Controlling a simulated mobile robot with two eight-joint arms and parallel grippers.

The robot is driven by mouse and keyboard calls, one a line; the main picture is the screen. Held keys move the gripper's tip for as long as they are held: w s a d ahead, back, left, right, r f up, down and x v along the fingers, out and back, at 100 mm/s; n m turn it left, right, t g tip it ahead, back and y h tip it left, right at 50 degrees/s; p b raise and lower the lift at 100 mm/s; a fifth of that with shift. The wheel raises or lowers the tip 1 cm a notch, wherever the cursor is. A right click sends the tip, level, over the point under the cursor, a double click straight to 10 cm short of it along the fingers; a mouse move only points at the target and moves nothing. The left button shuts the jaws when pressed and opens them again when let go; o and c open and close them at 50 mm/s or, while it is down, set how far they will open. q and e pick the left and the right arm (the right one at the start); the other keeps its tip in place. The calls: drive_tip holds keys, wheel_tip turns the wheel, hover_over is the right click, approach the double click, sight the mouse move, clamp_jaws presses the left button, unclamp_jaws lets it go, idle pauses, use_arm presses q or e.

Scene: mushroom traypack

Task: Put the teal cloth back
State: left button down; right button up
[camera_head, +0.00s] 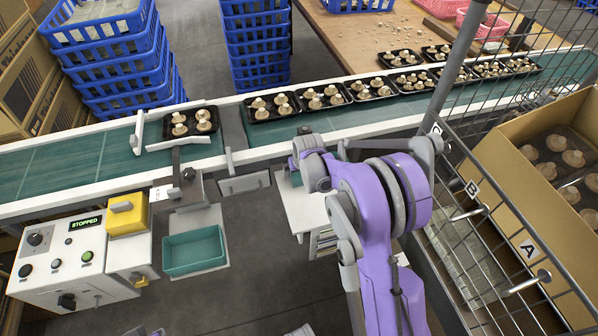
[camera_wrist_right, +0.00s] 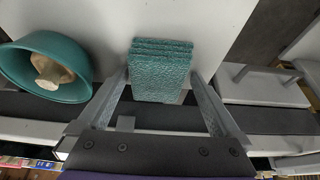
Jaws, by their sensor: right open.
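The teal cloth (camera_wrist_right: 160,70) is a folded, layered pad on a pale surface in the right wrist view. My right gripper (camera_wrist_right: 160,90) is open, with one finger on each side of the cloth's near part. I cannot tell whether the fingers touch it. In the head view my right arm reaches to the white stand (camera_head: 300,212) beside the conveyor, and its wrist hides most of the stand's top. A bit of teal shows there, but I cannot tell what it is.
A teal bowl (camera_wrist_right: 46,68) holding a mushroom stands left of the cloth. The conveyor (camera_head: 80,165) carries black trays of mushrooms (camera_head: 190,122) behind the stand. A teal bin (camera_head: 194,250) and a control box reading STOPPED (camera_head: 75,255) are at left. A wire cage (camera_head: 480,215) is at right.

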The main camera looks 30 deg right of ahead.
drive_tip(key=shift+r, duration=0.2)
drive_tip(key=p+v, duration=0.1)
drive_tip(key=v, duration=1)
drive_tip(key=s+a+r+n, duration=0.1)
drive_tip(key=s+a, duration=0.3)
drive_tip(key=s, duration=0.4)
drive_tip(key=s+a+n, duration=0.1)
drive_tip(key=s+a, duration=0.4)
drive_tip(key=s, duration=0.4)
drive_tip(key=s+a+r+y, duration=0.1)
drive_tip(key=s+a, duration=0.3)
drive_tip(key=s, duration=0.4)
drive_tip(key=shift+s+a+r+n+t, duration=0.3)
drive_tip(key=shift+s+a+n, duration=0.05)
drive_tip(key=shift+s+n, duration=0.05)
drive_tip(key=r+p, duration=0.2)
drive_tip(key=w+r+p, duration=0.1)
drive_tip(key=r+p, duration=0.1)
drive_tip(key=shift+r+p, duration=0.3)
drive_tip(key=shift+r, duration=0.1)
